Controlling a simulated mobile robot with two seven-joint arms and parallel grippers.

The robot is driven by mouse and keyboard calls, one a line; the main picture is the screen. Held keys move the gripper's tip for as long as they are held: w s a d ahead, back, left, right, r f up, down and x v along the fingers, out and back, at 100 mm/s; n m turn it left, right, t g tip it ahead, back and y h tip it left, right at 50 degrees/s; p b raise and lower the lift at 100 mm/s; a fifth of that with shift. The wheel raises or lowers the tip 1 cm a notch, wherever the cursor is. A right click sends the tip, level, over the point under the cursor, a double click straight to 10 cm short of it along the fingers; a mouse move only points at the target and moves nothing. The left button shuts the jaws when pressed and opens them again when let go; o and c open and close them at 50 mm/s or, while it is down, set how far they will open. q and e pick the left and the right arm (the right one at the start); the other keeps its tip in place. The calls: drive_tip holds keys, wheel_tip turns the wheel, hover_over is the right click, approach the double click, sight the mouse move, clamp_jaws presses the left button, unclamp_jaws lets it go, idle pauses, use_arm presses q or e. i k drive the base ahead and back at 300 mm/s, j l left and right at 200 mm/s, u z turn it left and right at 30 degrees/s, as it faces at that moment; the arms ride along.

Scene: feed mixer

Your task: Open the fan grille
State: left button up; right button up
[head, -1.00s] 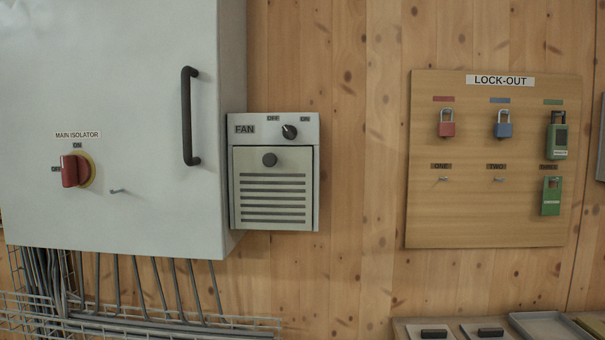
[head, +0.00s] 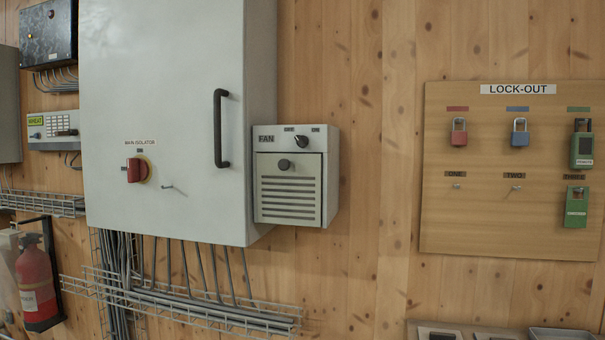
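The fan unit (head: 296,177) is a small light box fixed at the right side of the big grey cabinet. Its slatted grille (head: 288,201) is closed and has a round dark knob (head: 284,164) near its top. A dark rotary switch (head: 302,141) sits above the grille, between small labels that are too small to read clearly. Neither of my grippers shows in the head view.
The grey cabinet (head: 190,80) has a black handle (head: 219,130) and a red isolator switch (head: 137,170). A wire cable tray (head: 200,312) runs below it. A lock-out board (head: 480,220) with padlocks hangs at right. A fire extinguisher (head: 37,285) stands at lower left.

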sight(289, 185)
drive_tip(key=i+l+u, duration=0.25)
drive_tip(key=i+l, duration=0.2)
drive_tip(key=i, duration=0.35)
drive_tip(key=i+l+u, duration=0.25)
drive_tip(key=i+l, duration=0.35)
drive_tip(key=i, duration=0.15)
